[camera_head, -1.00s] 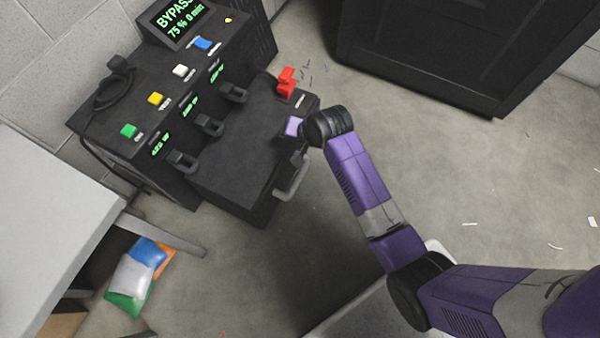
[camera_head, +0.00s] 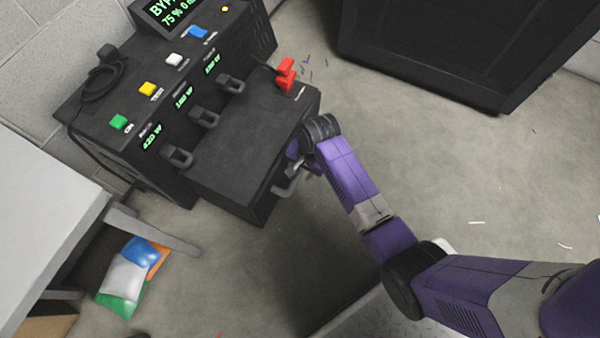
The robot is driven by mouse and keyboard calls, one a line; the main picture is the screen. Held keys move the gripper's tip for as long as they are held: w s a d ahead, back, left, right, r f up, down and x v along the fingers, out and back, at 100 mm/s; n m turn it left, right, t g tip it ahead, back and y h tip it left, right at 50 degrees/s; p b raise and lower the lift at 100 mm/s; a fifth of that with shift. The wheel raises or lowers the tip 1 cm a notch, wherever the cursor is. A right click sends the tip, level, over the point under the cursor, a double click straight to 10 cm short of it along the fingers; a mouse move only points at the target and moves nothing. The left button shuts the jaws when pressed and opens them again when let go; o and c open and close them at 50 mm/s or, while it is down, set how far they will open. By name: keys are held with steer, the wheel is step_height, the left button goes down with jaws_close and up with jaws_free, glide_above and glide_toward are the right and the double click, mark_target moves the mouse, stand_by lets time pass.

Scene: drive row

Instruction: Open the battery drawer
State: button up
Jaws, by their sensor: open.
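The battery drawer (camera_head: 232,147) is a low black box front at the foot of the black control unit. My gripper (camera_head: 300,168) is open at the upper end of the handle, partly hidden under my purple wrist. I cannot tell whether its fingers are around the handle or only beside it. A red lever-like piece (camera_head: 286,74) stands at the box's far corner.
The control unit has coloured switches (camera_head: 147,89), black latches (camera_head: 204,118) and a green-lit display (camera_head: 170,14). A grey table (camera_head: 50,200) stands at left, with coloured bags (camera_head: 127,273) on the floor. A black cabinet (camera_head: 430,50) stands at upper right. Floor before the handle is clear.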

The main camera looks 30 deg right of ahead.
steer(key=shift+w+f, duration=0.1)
steer(key=shift+f, duration=0.25)
jaws_close()
stand_by(1.2)
